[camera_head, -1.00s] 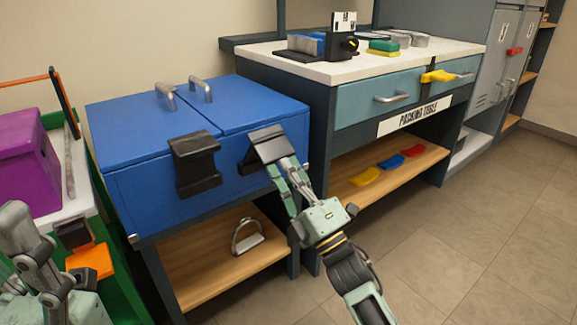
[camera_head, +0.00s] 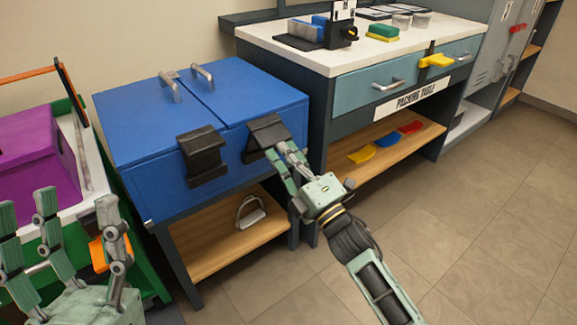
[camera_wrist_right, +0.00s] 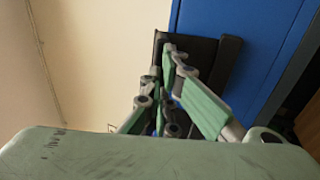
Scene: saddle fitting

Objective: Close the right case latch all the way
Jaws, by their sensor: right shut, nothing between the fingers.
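The blue case (camera_head: 225,98) stands on a dark stand with its lid down. The right case latch (camera_head: 266,132) is a black flap on the case front. Its lower edge appears to stand out from the front; I cannot tell how far. My right gripper (camera_head: 284,150) is shut and empty, with its fingertips at the right side of this latch. In the right wrist view the fingertips (camera_wrist_right: 172,52) overlap the black latch (camera_wrist_right: 225,62); contact is unclear. The left latch (camera_head: 202,155) hangs down against the case front. My left gripper (camera_head: 62,225) is open and empty at lower left.
The packing table (camera_head: 345,62) stands close on the right, with a yellow piece (camera_head: 436,61) at its drawers. A metal stirrup (camera_head: 250,211) lies on the shelf below the case. A purple box (camera_head: 35,165) is at left. The right floor is clear.

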